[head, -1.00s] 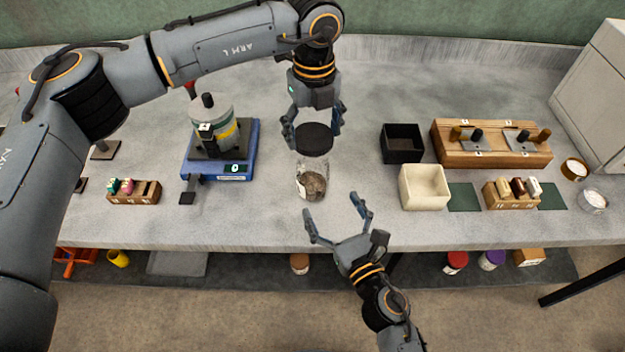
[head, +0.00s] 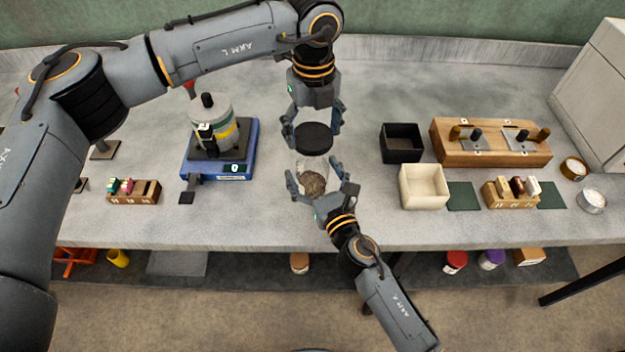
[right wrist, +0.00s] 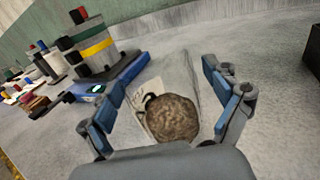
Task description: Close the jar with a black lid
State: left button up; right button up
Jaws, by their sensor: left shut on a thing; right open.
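The clear glass jar (head: 313,181) stands on the bench in the middle of the head view, with brown grain in its lower part. In the right wrist view the grain-filled jar (right wrist: 172,118) shows between the fingers. The black lid (head: 313,138) is at the top of the jar in the head view; I cannot tell whether it touches the rim. My left gripper (head: 313,130) points down and is shut on the lid. My right gripper (head: 318,185) is open, its fingers on either side of the jar's lower part; it also shows in the right wrist view (right wrist: 165,105).
A blue scale (head: 240,165) with a grey container stands to the left. A black box (head: 402,143) and a cream box (head: 423,187) stand to the right. A wooden rack (head: 490,150) is farther right. The bench around the jar is clear.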

jog(key=shift+c, duration=0.4)
jog(key=c, duration=1.7)
pick_arm(q)
jog(key=shift+f, duration=2.5)
jog(key=shift+f, duration=0.9)
jog(key=shift+f, duration=0.5)
pick_arm(e)
grip_shut()
